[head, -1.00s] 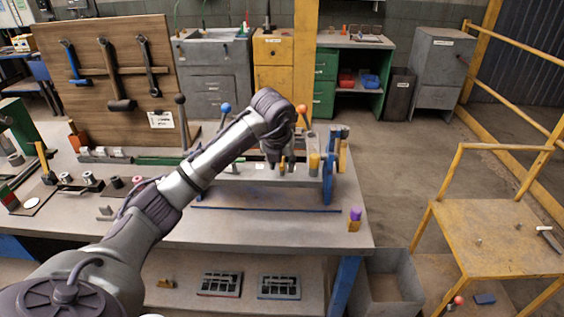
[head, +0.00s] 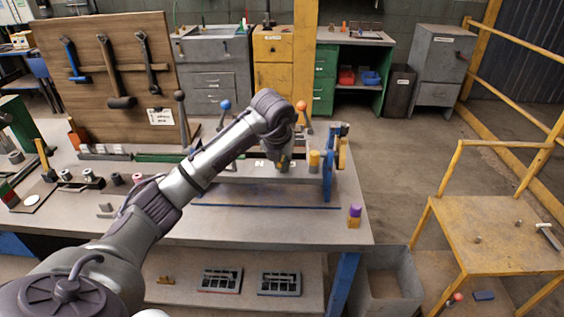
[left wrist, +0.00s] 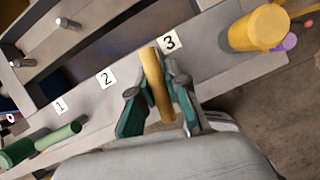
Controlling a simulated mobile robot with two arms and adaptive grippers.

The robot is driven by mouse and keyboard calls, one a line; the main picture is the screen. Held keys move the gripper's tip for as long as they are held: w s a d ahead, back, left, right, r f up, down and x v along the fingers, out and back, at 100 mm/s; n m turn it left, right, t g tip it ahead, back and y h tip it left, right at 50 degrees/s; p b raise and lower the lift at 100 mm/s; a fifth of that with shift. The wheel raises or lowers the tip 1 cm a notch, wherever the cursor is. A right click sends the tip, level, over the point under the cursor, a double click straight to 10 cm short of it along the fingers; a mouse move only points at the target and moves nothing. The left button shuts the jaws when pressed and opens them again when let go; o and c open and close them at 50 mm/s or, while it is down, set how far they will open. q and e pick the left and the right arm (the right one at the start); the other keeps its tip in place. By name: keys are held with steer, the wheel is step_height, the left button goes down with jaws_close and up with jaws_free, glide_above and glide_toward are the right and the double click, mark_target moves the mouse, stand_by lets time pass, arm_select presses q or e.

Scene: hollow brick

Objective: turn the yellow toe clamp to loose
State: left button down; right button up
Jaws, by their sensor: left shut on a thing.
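My left gripper (left wrist: 160,100) is shut on a yellow bar (left wrist: 158,85), which looks like the handle of the yellow toe clamp. One finger is on each side of the bar, beside the label 3 (left wrist: 170,42) on the grey rail. In the head view my left gripper (head: 283,160) is over the right part of the fixture, with a bit of yellow at its tip. The fingers hide part of the bar, and I cannot tell how the clamp is set. My right gripper is not in view.
A thick yellow cylinder (left wrist: 258,27) stands to the right of the gripper; it also shows in the head view (head: 314,160). Labels 1 (left wrist: 60,106) and 2 (left wrist: 105,78) and a green cylinder (left wrist: 58,137) lie to the left. A blue upright (head: 329,170) ends the fixture.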

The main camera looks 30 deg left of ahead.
arm_select(q)
steer(key=shift+a, duration=0.1)
steer(key=m+h+b, duration=0.1)
steer(key=m+b, duration=0.1)
steer(key=m, duration=0.1)
steer(key=shift+m, duration=0.4)
steer(key=m+h, duration=0.2)
steer(key=m, duration=0.2)
steer(key=shift+r+b, duration=0.15)
steer(key=shift+b, duration=0.25)
steer(key=m+h, duration=0.1)
steer(key=m, duration=0.4)
steer(key=shift+w+r+g+h, duration=0.1)
steer(key=shift+g+h, duration=0.3)
steer(key=m, duration=0.2)
steer(key=m+g+h, duration=0.1)
steer(key=m, duration=0.2)
steer(key=shift+g, duration=0.3)
steer(key=shift+r, duration=0.1)
steer(key=c, duration=1.1)
jaws_free()
steer(key=shift+c, duration=0.2)
steer(key=shift+f, duration=0.2)
